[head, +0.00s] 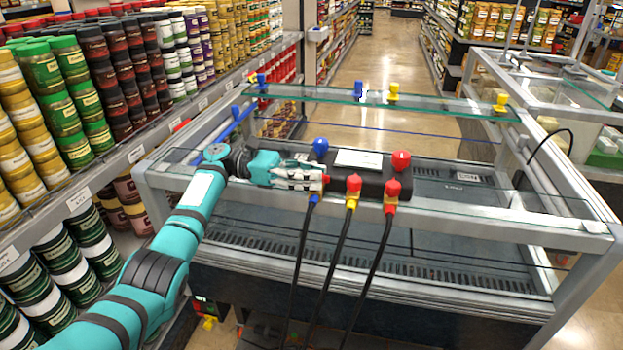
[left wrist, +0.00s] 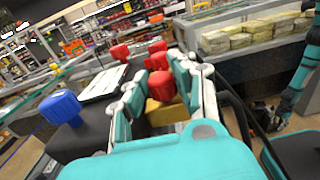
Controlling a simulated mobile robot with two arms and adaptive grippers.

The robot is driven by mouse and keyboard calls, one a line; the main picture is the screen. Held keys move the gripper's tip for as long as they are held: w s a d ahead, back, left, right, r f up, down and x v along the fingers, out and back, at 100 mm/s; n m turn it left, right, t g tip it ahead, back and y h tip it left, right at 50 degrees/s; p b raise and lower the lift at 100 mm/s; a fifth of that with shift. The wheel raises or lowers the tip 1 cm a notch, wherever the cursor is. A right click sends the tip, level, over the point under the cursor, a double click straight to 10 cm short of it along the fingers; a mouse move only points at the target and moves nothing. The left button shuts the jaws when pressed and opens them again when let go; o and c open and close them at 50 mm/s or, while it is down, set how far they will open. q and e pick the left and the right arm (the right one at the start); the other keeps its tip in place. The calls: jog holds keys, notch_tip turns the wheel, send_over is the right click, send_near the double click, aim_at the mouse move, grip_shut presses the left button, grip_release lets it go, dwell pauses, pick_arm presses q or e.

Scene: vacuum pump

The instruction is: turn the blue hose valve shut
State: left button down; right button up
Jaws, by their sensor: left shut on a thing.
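A black pump box (head: 368,176) with a white label lies on the glass top of the case. Three hose valves with red handles line its front edge. The leftmost has a blue collar (head: 314,199) with a black hose below it; this is the blue hose valve. My left gripper (head: 322,181) reaches in from the left, its fingers shut on that valve's red handle (head: 326,179). In the left wrist view the handle (left wrist: 161,86) sits between the two fingers, with yellow material under it. The fingers partly hide the valve body. My right gripper is not seen.
A blue knob (head: 320,146) and a red knob (head: 401,159) stand on the box. The middle valve (head: 353,184) and right valve (head: 391,187) are close to the right. Blue and yellow pieces (head: 393,91) stand on the back glass shelf. Jar shelves are at left.

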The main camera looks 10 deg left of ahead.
pick_arm(q)
jog(key=c, duration=1)
grip_release()
jog(key=shift+c, duration=0.2)
jog(key=a, duration=0.7)
jog(key=shift+a, duration=0.25)
